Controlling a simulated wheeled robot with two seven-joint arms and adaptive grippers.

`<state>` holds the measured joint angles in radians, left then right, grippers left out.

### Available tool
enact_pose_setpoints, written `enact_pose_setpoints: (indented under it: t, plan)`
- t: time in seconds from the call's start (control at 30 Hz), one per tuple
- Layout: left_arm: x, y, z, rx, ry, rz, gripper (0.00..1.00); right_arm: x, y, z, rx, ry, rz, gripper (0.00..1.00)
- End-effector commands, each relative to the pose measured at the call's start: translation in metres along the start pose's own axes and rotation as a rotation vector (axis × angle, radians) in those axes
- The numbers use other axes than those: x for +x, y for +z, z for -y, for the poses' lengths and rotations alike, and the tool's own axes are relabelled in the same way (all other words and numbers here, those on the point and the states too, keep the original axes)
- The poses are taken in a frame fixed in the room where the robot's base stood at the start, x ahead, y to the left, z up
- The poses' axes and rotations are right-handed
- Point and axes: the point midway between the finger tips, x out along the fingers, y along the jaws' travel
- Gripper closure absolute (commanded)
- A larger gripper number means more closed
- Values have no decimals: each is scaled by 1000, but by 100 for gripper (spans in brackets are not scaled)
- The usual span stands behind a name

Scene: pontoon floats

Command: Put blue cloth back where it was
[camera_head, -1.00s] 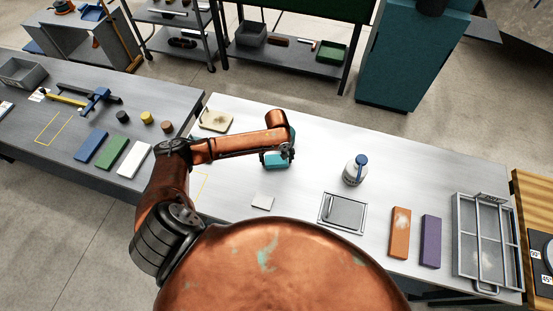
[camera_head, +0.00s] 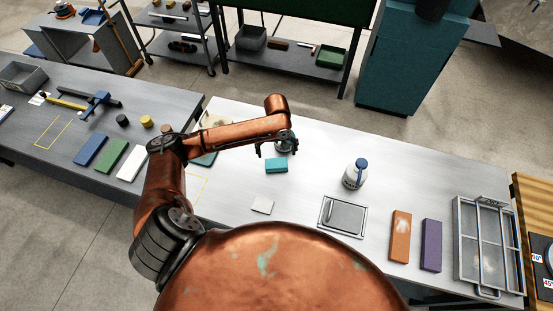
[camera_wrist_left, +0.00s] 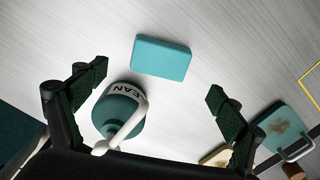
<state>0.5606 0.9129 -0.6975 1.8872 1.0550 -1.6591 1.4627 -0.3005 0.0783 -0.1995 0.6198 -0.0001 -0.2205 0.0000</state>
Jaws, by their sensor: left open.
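A flat blue folded piece, which looks like the blue cloth (camera_head: 91,149), lies on the grey left table beside a green one (camera_head: 112,155) and a white one (camera_head: 132,162). A teal block (camera_head: 276,166) lies flat on the pale worktop; it also shows in the wrist view (camera_wrist_left: 162,57). My left gripper (camera_head: 277,153) is open and empty, just behind and above the teal block; its fingers are apart in the wrist view (camera_wrist_left: 152,100). A teal bottle (camera_wrist_left: 118,112) stands close to the gripper, partly hidden by it. My right gripper is not in view.
A white bottle with a blue top (camera_head: 356,174), a grey tray (camera_head: 327,227), an orange piece (camera_head: 400,240), a purple piece (camera_head: 431,245) and a wire rack (camera_head: 460,245) occupy the right. A stained teal board (camera_wrist_left: 290,115) lies partly under my arm. Yellow outlines mark both tables.

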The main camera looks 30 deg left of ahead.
Motion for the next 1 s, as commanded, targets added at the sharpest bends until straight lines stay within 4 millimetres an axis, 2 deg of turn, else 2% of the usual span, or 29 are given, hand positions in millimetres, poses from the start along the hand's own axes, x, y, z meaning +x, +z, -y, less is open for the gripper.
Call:
enact_pose_setpoints:
  t: [0.1,0.3,1.0]
  plan:
    - [-19,0,-1,2,1,-2,11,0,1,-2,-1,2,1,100]
    - [-33,0,0,0,0,0,11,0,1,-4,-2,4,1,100]
    - [-34,0,0,0,0,0,11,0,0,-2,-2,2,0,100]
